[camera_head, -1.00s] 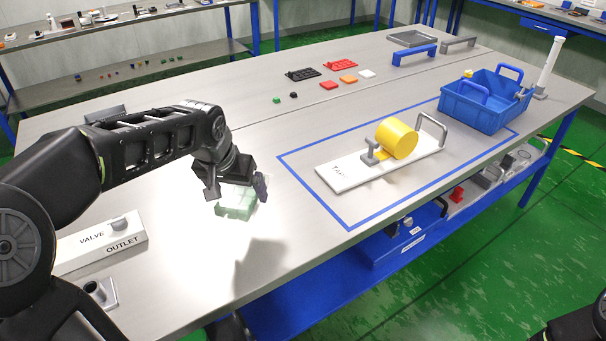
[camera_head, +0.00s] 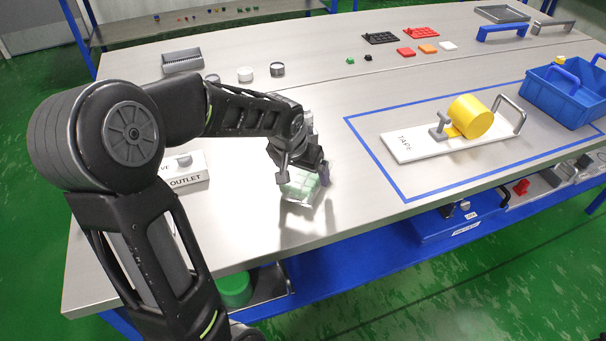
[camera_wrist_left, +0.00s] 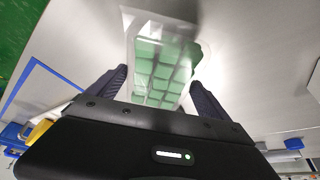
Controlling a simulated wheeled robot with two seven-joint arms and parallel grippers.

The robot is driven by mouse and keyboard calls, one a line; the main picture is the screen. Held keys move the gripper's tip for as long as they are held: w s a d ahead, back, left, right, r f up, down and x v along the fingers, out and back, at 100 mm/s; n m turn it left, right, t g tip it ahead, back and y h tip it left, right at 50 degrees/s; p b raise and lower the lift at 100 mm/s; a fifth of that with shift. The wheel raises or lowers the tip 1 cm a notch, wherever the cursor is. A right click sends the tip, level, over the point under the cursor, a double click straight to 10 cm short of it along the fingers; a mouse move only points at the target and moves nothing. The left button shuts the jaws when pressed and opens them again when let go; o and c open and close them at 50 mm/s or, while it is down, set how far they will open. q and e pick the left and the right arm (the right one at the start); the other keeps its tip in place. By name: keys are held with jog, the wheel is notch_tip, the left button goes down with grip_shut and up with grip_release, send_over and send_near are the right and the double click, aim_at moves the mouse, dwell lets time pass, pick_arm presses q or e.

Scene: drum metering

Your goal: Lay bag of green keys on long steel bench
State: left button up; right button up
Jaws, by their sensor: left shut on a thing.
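The bag of green keys (camera_head: 301,186) is a clear pouch with green blocks inside. My left gripper (camera_head: 304,178) is shut on it and holds it over the near part of the long steel bench (camera_head: 330,225). A shadow lies on the bench just below the bag; I cannot tell how small the gap is. In the left wrist view the bag (camera_wrist_left: 162,68) sits between the two dark fingers, with its clear end pointing away. My right gripper is not in view.
A white tape board (camera_head: 405,148) with a yellow roll (camera_head: 470,116) stands inside a blue outline to the right. A blue tote (camera_head: 565,95) is at the far right. A white outlet block (camera_head: 188,180) is left of the gripper. Bare steel surrounds the bag.

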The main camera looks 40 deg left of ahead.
pick_arm(q)
jog(key=shift+f, duration=0.65)
jog(key=shift+f, duration=0.1)
jog(key=o, duration=1.4)
jog(key=shift+r, duration=0.3)
jog(key=v, duration=1.1)
jog(key=shift+r, duration=0.3)
jog(key=shift+s, duration=0.1)
